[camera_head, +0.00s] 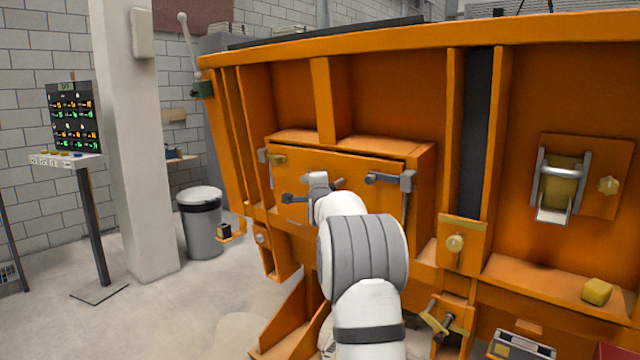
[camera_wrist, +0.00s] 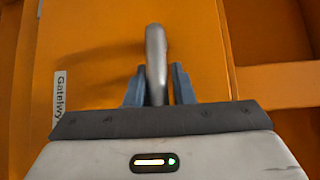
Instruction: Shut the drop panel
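The drop panel (camera_head: 350,167) is an orange rectangular flap in the side of the orange sandbed. It stands nearly upright, and a thin dark gap shows along its top edge towards the right. The panel also shows there with a "Gatelwy" label (camera_wrist: 60,97).
The sandbed's orange ribs and frame (camera_head: 465,235) surround the panel. A knob plate (camera_head: 455,243) and a yellow block (camera_head: 596,291) are to the right. A grey bin (camera_head: 200,225), a white pillar (camera_head: 135,150) and a display stand (camera_head: 75,125) are left. Floor at lower left is clear.

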